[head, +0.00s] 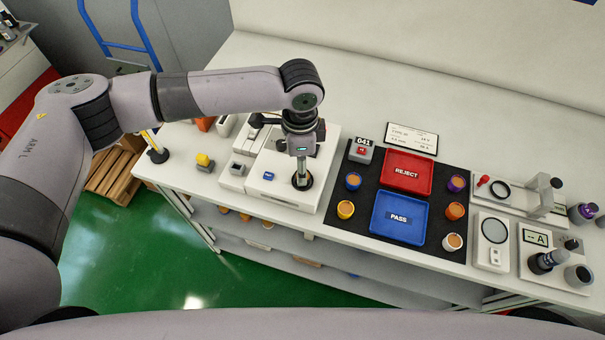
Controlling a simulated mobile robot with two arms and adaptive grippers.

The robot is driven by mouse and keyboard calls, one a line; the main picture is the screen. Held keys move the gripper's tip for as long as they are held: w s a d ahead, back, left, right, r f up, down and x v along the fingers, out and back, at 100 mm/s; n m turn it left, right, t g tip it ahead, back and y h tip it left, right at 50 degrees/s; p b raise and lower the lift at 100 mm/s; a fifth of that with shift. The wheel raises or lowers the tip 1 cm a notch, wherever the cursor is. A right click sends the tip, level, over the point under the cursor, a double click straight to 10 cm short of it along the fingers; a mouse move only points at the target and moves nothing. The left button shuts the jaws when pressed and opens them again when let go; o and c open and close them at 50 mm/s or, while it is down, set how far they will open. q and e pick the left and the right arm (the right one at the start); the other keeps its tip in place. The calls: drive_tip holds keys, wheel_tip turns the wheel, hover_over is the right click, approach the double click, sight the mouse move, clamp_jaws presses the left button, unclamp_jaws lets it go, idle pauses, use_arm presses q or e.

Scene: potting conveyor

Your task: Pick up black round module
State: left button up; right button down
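My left gripper (301,172) points down over the white bench fixture at the middle of the head view. Its fingertips are close together, directly above or at a small black round piece (308,183) on the fixture's top. I cannot tell whether the fingers touch or grip it, and the gripper partly hides it. Other dark round pieces, one standing dark cylinder (541,263) and one grey-topped cylinder (578,276), are at the far right of the bench. My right gripper is not in view.
A black mat (366,218) right of the fixture holds a red REJECT tray (428,188), a blue PASS tray (424,236) and several coloured round modules. A yellow-topped block (204,160) is left. Devices crowd the right end.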

use_arm(q)
drive_tip(key=f, duration=0.1)
drive_tip(key=f+p, duration=0.1)
drive_tip(key=f, duration=0.1)
drive_tip(key=f+p, duration=0.1)
drive_tip(key=f, duration=0.1)
drive_tip(key=shift+w+d+f, duration=0.1)
drive_tip(key=shift+w+d, duration=0.15)
drive_tip(key=shift+w, duration=0.15)
drive_tip(key=shift+f, duration=0.35)
drive_tip(key=shift+c, duration=0.2)
drive_tip(key=c, duration=1.2)
